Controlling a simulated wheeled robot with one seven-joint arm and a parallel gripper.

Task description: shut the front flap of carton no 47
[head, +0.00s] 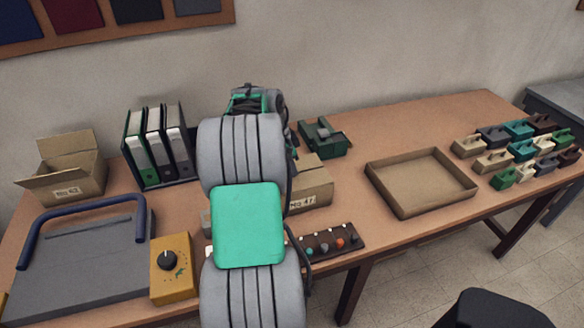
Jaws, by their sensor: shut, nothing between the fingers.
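Carton no 47 (318,188) is a brown cardboard box in the middle of the table, with a white number label on its front face. My own arm stands in front of it and hides its left part. A tan panel shows at its top right, but I cannot tell how its front flap stands. My gripper's fingers are hidden behind my grey and green arm, so I cannot see where they are relative to the flap.
Carton no 42 (75,180) stands open at the far left. Binders (155,145), a grey board with a blue handle (85,255) and a yellow dial box (172,268) are left of my arm. A dark green device (323,138), a knob strip (332,242) and an empty tray (420,182) are right.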

